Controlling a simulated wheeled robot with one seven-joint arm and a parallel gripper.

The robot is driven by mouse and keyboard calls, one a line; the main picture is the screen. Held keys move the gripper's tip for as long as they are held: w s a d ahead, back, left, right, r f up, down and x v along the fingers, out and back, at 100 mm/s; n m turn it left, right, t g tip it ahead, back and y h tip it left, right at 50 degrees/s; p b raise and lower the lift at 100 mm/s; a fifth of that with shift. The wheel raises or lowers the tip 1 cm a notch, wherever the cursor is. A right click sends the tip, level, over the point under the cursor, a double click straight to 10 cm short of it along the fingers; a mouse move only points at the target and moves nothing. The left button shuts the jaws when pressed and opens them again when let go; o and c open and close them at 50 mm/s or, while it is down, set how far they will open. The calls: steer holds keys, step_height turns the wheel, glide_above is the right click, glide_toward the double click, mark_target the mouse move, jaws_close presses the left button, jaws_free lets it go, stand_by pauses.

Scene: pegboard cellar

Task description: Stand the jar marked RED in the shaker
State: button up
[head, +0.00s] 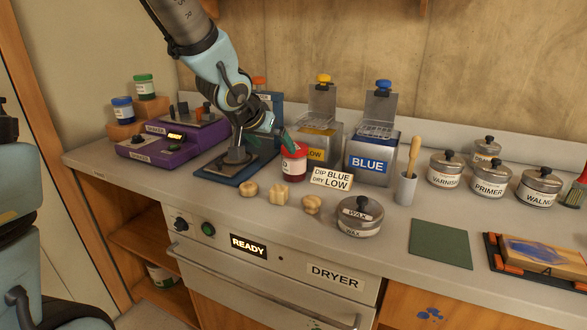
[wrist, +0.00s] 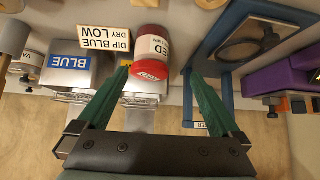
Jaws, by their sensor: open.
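The RED jar (head: 293,162) stands upright on the counter, with a red body and white label, right of a blue-framed press. In the wrist view the jar (wrist: 152,50) shows its red lid and part of its label, between and just beyond my finger tips. My gripper (wrist: 160,75) is open, its two green fingers spread wide with nothing held. In the head view my gripper (head: 268,138) is beside the jar, partly in front of the press. The purple shaker (head: 163,150) stands at the left of the counter; its purple edge shows in the wrist view (wrist: 280,78).
The blue-framed press (head: 225,172) stands between shaker and jar. YELLOW (head: 320,145) and BLUE (head: 368,163) tins stand right of it, behind a DIP BLUE DRY LOW sign (head: 332,178). Wooden knobs (head: 280,192) lie in front. Green and blue jars (head: 122,110) stand behind the shaker.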

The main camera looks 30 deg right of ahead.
mark_target(293, 156)
steer(key=shift+s+d+r+b+x, duration=0.15)
steer(key=shift+d+x, duration=0.15)
steer(key=shift+x, duration=1.55)
steer(key=shift+s+d+r+b+x, duration=0.15)
steer(key=shift+d+x, duration=0.2)
steer(key=shift+x, duration=1.55)
steer(key=shift+s+d+r+b+x, duration=0.15)
steer(key=shift+d+x, duration=0.15)
steer(key=shift+x, duration=1.55)
steer(key=shift+w, duration=0.1)
steer(key=c, duration=1.5)
steer(key=shift+r, duration=0.15)
jaws_close()
